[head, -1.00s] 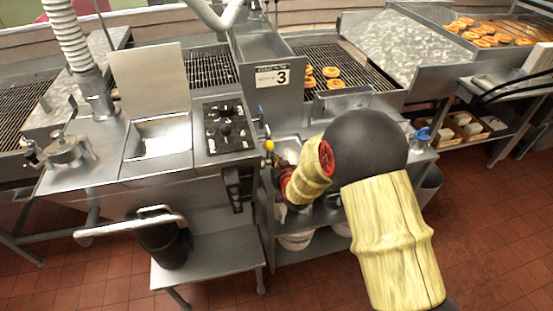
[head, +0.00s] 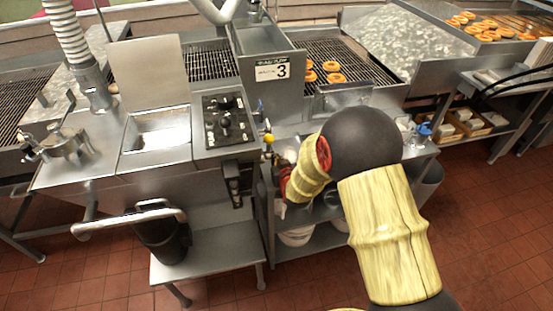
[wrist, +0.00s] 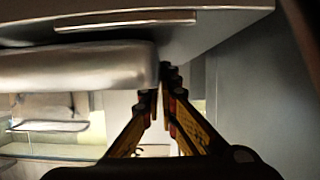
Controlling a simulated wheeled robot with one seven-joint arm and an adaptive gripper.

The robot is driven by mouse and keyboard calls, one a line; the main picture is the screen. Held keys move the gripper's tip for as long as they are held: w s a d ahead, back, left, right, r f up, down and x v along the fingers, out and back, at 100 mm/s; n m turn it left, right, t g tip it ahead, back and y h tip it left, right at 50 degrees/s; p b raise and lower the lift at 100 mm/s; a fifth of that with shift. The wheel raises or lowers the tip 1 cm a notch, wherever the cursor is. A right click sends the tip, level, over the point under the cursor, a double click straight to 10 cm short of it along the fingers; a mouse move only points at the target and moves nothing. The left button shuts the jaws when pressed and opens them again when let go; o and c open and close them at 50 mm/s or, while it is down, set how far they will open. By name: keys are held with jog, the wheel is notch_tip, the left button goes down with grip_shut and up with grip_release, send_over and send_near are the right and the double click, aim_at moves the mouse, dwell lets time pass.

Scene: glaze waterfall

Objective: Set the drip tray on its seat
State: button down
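My gripper (wrist: 164,82) shows in the wrist view with its two dark and yellow fingers drawn close together at the tips. A smooth grey metal piece with a rounded end (wrist: 75,66) reaches from the left up to the fingertips. It may be the drip tray, but I cannot tell for sure. Whether the fingers pinch it or are only beside it is unclear. I cannot pick out the tray's seat with certainty.
A metal panel (wrist: 235,85) stands close on the right in the wrist view, and a metal ledge (wrist: 200,30) runs above. In the head view, a steel counter with a control panel (head: 227,122) is left of my arm. Doughnuts (head: 326,72) lie on the grate behind.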

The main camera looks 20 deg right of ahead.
jog(key=shift+f+b, duration=0.2)
jog(key=shift+b, duration=0.1)
jog(key=c, duration=2)
grip_release()
jog(key=shift+o, duration=0.2)
jog(key=shift+f, duration=0.15)
jog(key=shift+s, duration=0.1)
jog(key=shift+s+r, duration=0.35)
jog(key=shift+s, duration=0.1)
jog(key=v, duration=1)
jog(key=shift+s, duration=0.4)
